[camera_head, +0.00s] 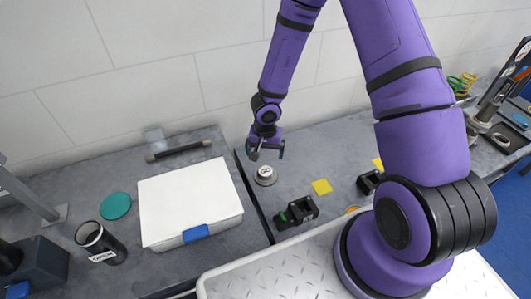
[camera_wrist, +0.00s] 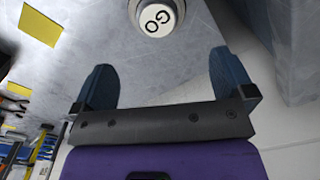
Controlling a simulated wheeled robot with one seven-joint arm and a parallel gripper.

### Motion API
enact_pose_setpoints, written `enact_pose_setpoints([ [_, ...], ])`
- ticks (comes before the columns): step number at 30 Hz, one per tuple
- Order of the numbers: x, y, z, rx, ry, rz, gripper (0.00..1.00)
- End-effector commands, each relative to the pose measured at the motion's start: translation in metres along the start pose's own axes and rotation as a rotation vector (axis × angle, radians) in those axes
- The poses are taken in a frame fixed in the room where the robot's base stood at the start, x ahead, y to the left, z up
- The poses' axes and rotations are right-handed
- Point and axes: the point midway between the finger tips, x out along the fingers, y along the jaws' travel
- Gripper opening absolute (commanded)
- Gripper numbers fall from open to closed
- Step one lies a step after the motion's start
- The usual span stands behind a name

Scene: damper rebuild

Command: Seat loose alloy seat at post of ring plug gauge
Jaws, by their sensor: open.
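The ring plug gauge (camera_head: 265,175) appears as a short round metal piece with a pale top on the grey bench. In the wrist view its white "GO" face (camera_wrist: 157,17) shows at the top edge, partly cut off, with a grey metal rim around it. My gripper (camera_head: 267,153) is just above it in the head view. In the wrist view my gripper's two blue fingers (camera_wrist: 160,65) are spread and empty, with the gauge beyond their tips. I cannot surely pick out the loose alloy seat; a pale ring (camera_head: 501,139) lies in a dark tray at the far right.
A white case (camera_head: 188,198) with a blue latch lies left of the gauge. A black cup (camera_head: 99,242) and a green disc (camera_head: 116,206) are farther left. The wall is behind.

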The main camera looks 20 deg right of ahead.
Motion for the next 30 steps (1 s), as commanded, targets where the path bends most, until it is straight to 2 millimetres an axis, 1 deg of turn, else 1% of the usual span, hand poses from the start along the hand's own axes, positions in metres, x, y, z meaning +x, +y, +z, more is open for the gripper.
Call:
enact_pose_setpoints([
  [3, 0.007, 0.002, 0.004, 0.005, -0.015, 0.014, 1.0],
  [8, 0.017, 0.002, 0.004, 0.004, -0.015, 0.017, 1.0],
  [13, 0.036, 0.002, 0.005, 0.002, -0.017, 0.018, 1.0],
  [30, 0.063, 0.003, 0.005, 0.002, -0.015, 0.018, 1.0],
])
